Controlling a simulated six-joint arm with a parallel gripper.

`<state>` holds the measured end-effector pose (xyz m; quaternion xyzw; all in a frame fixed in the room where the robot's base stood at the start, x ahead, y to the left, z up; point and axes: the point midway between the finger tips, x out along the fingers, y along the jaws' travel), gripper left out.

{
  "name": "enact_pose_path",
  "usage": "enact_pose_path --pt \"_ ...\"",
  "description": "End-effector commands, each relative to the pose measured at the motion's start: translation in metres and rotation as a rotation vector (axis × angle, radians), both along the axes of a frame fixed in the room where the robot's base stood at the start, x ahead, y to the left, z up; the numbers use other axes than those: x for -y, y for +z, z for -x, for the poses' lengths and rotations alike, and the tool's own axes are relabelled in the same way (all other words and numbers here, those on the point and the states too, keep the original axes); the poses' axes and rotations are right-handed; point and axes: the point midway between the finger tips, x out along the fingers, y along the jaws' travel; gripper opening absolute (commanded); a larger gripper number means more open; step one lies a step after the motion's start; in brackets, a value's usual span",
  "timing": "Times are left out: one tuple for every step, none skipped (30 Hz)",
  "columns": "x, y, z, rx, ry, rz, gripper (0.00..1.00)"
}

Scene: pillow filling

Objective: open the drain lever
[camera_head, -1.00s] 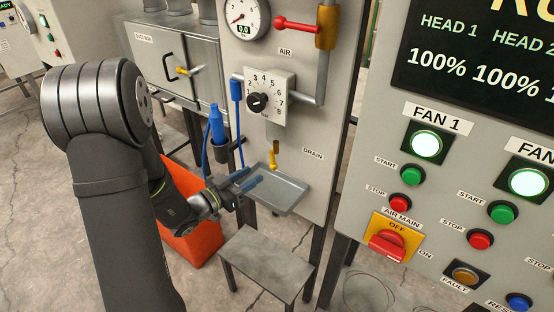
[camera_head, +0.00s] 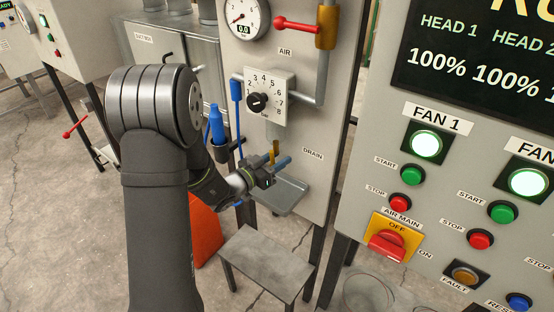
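My gripper (camera_head: 279,165) has blue-tipped fingers and is at the lever, above the drip tray (camera_head: 290,195). One blue finger shows to the right of the lever. The other finger is not clear, and I cannot tell whether the fingers touch the lever or how far apart they are.
A blue bottle (camera_head: 217,125) in a holder and a blue hanging tool (camera_head: 237,90) are left of the dial (camera_head: 262,103). A small metal table (camera_head: 268,262) stands below the tray. An orange bin (camera_head: 206,232) is partly hidden behind my arm.

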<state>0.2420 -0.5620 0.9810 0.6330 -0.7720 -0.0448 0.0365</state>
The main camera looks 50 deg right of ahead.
Motion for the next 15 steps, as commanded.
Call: enact_pose_path --pt "-0.0002 0.0000 -0.0001 0.000 0.000 0.000 0.28" --pt "-0.0002 0.0000 -0.0001 0.000 0.000 0.000 0.22" --pt "-0.0002 0.0000 -0.0001 0.000 0.000 0.000 0.14" --pt "-0.0003 0.0000 -0.0002 0.000 0.000 0.000 0.08" --pt "-0.0003 0.0000 -0.0002 0.000 0.000 0.000 0.02" --pt "-0.0003 0.0000 -0.0002 0.000 0.000 0.000 0.00" --pt "-0.0003 0.0000 -0.0002 0.000 0.000 0.000 0.00" --pt "-0.0003 -0.0001 -0.0002 0.001 0.000 0.000 0.00" --pt "-0.0004 -0.0001 -0.0007 0.009 0.001 0.000 0.00" --pt "-0.0004 -0.0001 -0.0013 0.021 0.001 0.000 0.00" --pt "-0.0003 -0.0002 -0.0021 0.038 0.001 -0.001 0.00" --pt "-0.0004 -0.0005 -0.0032 0.062 0.001 -0.001 0.00" --pt "-0.0004 -0.0005 -0.0040 0.080 0.002 -0.001 0.00" --pt "-0.0004 -0.0007 -0.0046 0.096 0.002 -0.001 0.00" --pt "-0.0005 -0.0009 -0.0052 0.114 0.001 0.000 0.00"
